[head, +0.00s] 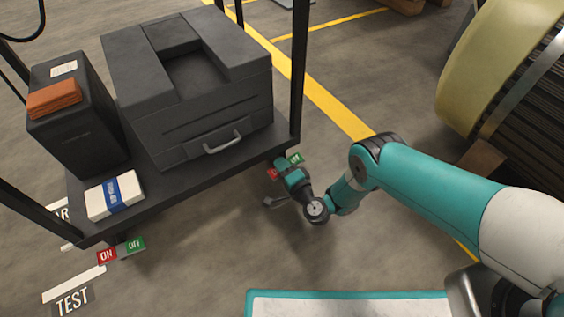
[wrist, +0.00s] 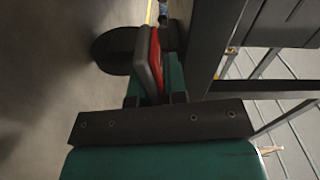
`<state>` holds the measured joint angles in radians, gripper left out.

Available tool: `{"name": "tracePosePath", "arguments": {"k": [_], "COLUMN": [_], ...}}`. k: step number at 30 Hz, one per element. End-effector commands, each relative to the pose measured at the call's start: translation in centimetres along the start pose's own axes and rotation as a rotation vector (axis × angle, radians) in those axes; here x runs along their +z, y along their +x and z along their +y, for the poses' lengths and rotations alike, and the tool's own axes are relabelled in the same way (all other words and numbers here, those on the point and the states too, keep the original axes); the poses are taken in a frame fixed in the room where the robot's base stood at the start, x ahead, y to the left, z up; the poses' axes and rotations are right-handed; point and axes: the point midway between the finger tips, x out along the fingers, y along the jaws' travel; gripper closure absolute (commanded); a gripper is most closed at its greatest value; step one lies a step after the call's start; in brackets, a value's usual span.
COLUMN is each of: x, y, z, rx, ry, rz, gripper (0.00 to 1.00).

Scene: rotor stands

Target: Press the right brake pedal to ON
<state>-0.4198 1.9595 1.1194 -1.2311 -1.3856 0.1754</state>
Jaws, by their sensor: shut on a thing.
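The right brake pedal sits low at the cart's front right corner, with a red end (head: 272,174) and a green OFF end (head: 296,159). My gripper (head: 284,170) is at this pedal and covers its middle in the head view. In the wrist view, the pedal's red face and grey edge (wrist: 154,58) stand between the fingers of my gripper (wrist: 155,92), which is shut on it. The pedal's exact tilt is hard to tell, as my gripper hides part of it.
The dark cart (head: 190,172) carries a large black case (head: 215,125), a black box (head: 75,130) and a white box (head: 98,198). A left pedal (head: 120,250) shows red ON and green OFF. A dark caster (wrist: 112,48) is beside my gripper. A large drum (head: 500,60) stands at right.

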Motion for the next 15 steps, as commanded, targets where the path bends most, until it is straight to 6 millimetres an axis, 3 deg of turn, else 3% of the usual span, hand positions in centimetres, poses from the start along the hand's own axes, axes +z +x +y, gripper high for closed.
{"name": "tracePosePath", "arguments": {"k": [11,12,15], "x": [0.07,0.07,0.07], "y": [-0.03,-0.03,-0.02], "z": [0.11,0.11,0.11], "rx": [0.001,0.001,0.001], "ry": [-0.093,-0.093,-0.093], "rz": [0.000,0.000,0.000], "gripper": [1.00,0.85,0.62]}}
